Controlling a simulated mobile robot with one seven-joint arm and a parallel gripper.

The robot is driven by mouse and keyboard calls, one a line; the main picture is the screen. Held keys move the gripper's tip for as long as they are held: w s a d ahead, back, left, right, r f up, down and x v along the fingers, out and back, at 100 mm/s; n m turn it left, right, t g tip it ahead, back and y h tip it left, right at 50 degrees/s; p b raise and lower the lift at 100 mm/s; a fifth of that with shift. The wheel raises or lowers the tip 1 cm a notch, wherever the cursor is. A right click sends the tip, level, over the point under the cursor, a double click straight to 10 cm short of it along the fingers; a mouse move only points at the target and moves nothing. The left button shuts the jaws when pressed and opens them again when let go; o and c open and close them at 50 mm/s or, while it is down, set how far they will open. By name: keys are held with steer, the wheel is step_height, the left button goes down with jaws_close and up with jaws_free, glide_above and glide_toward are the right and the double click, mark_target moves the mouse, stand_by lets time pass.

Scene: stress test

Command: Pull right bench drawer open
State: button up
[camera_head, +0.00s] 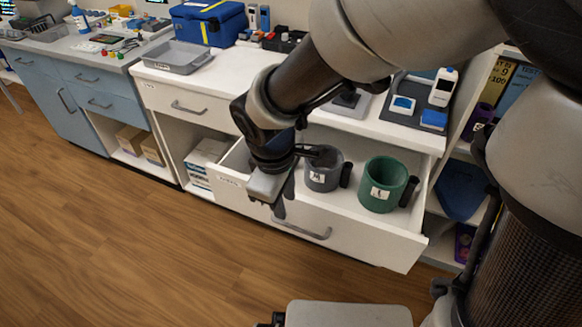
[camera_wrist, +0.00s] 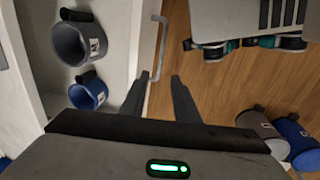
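The right bench drawer (camera_head: 360,238) is pulled out from the white bench, and its inside shows. Its grey bar handle (camera_head: 305,230) is on the front face; the handle also shows in the wrist view (camera_wrist: 157,45). My gripper (camera_head: 279,205) is at the drawer front, near the left end of the handle. In the wrist view my gripper (camera_wrist: 160,76) has its two fingers apart, with the handle's near end close to the left fingertip. I cannot tell whether they touch. Nothing shows clasped between the fingers.
The drawer holds a grey mug (camera_head: 323,170), a green mug (camera_head: 383,184) and a blue mug (camera_wrist: 88,93). A closed drawer (camera_head: 180,103) is to the left. Grey and blue cylindrical things (camera_wrist: 292,138) show at lower right in the wrist view. Wooden floor (camera_head: 130,240) is clear in front.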

step_height(320, 180, up, 7)
steer(key=s+p, duration=0.1)
steer(key=shift+s+a+p, duration=0.15)
steer(key=shift+a+p, duration=0.05)
steer(key=shift+p, duration=0.1)
steer(key=shift+r, duration=0.1)
steer(key=s+d+r+m+t, duration=0.2)
steer(key=s+d+r+m, duration=0.1)
steer(key=d+r+m, duration=0.5)
steer(key=s+d+r+m+t, duration=0.25)
steer(key=d+m, duration=0.35)
steer(key=d, duration=0.5)
step_height(320, 180, up, 19)
steer(key=p, duration=1.8)
steer(key=shift+f+g+y, duration=0.15)
steer(key=shift+g+y, duration=0.25)
steer(key=shift+g, duration=0.05)
